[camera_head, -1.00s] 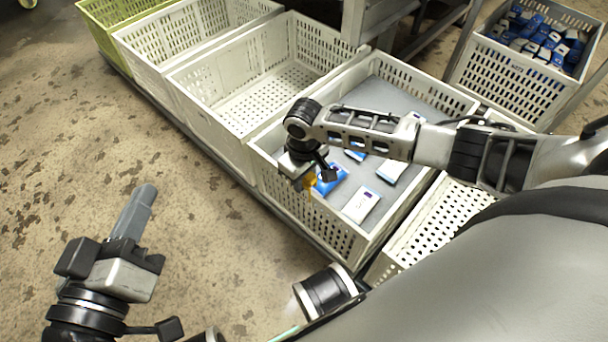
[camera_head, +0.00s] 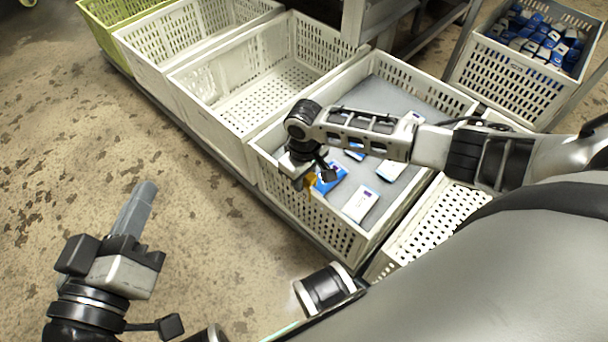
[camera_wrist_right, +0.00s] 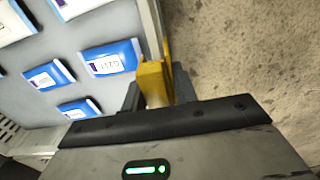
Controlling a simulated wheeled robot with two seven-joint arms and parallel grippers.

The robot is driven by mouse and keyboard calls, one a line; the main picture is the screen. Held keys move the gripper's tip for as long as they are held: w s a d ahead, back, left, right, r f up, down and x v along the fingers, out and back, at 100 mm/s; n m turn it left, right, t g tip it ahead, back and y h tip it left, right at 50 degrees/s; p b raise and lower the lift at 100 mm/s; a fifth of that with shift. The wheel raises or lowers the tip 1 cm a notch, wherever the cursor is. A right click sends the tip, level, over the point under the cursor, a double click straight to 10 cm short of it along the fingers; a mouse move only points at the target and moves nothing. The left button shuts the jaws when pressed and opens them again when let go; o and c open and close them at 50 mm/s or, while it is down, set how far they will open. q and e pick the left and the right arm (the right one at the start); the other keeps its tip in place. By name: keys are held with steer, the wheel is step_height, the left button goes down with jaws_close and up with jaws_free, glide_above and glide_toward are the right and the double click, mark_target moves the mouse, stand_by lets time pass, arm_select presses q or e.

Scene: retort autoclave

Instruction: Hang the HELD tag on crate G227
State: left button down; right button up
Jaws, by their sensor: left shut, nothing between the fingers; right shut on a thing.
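The yellow tag (camera_head: 310,183) is in my right gripper (camera_head: 307,178), which is shut on it above the near left wall of a white crate (camera_head: 318,222). In the right wrist view the tag (camera_wrist_right: 152,82) sits between the fingers, close to the crate's rim (camera_wrist_right: 152,30). I cannot tell whether it touches the rim. My left gripper (camera_head: 142,192) is shut and empty over the floor at the left.
Empty white crates (camera_head: 215,125) and a yellow-green one (camera_head: 95,22) line up beyond the crate. Another white crate (camera_head: 425,225) is on its near right. A crate full of blue and white packs (camera_head: 510,85) stands at the upper right. The floor at the left is clear.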

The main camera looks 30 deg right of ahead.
arm_select(q)
steer(key=shift+f+b, duration=0.6)
arm_select(e)
steer(key=shift+f, duration=1.6)
steer(key=o, duration=1)
arm_select(q)
steer(key=shift+f, duration=0.1)
steer(key=a+f+m+g+y+p, duration=0.1)
steer(key=f+p, duration=0.1)
steer(key=p, duration=0.2)
steer(key=a+f+m+g+y+p, duration=0.1)
steer(key=f+y+p, duration=0.1)
steer(key=p, duration=0.2)
steer(key=shift+s+a+g, duration=0.15)
steer(key=shift+a+g, duration=0.05)
steer(key=shift+g, duration=0.2)
arm_select(e)
step_height(320, 180, up, 16)
steer(key=shift+r, duration=0.1)
